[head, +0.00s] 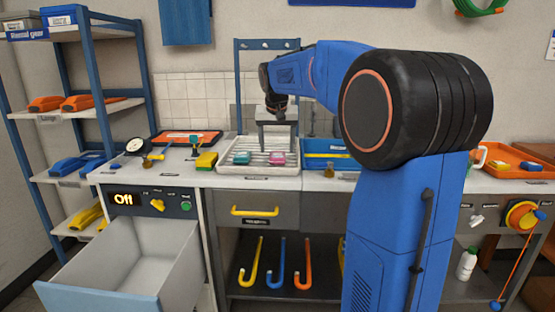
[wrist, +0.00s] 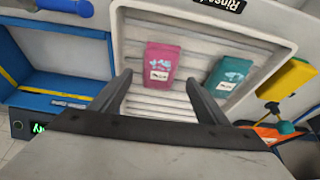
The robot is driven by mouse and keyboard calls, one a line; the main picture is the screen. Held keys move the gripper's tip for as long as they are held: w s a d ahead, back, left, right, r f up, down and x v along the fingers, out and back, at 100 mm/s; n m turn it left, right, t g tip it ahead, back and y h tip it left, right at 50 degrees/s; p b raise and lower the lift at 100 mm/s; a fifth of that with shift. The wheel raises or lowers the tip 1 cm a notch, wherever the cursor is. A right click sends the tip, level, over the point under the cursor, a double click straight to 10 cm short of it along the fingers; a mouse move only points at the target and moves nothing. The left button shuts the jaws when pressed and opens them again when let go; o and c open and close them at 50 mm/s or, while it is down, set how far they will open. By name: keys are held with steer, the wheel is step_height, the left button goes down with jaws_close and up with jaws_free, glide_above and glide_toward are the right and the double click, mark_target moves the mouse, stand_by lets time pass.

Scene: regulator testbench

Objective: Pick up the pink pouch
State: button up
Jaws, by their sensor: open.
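The pink pouch (wrist: 161,62) lies on a white ribbed tray (wrist: 185,22) in the wrist view, just beyond and between my fingertips. A teal pouch (wrist: 228,74) lies on the same tray to its right, beside my right finger. My gripper (wrist: 158,82) is open and empty, with a finger on either side of the pink pouch's near end. In the head view my gripper (head: 277,138) hangs over the tray (head: 237,169), above the pink pouch (head: 278,158). The teal pouch (head: 242,158) sits left of it. I cannot tell the exact height of my fingers above the tray.
A blue tray (head: 328,152) stands right of the white tray. A yellow block (head: 206,161) and an orange tray (head: 186,137) are to the left. A grey drawer (head: 130,262) stands open at lower left. A tiled wall (head: 195,98) is behind.

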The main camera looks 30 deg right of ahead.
mark_target(278, 154)
steer(key=shift+x, duration=1.65)
steer(key=shift+s, duration=0.15)
steer(key=c, duration=1.6)
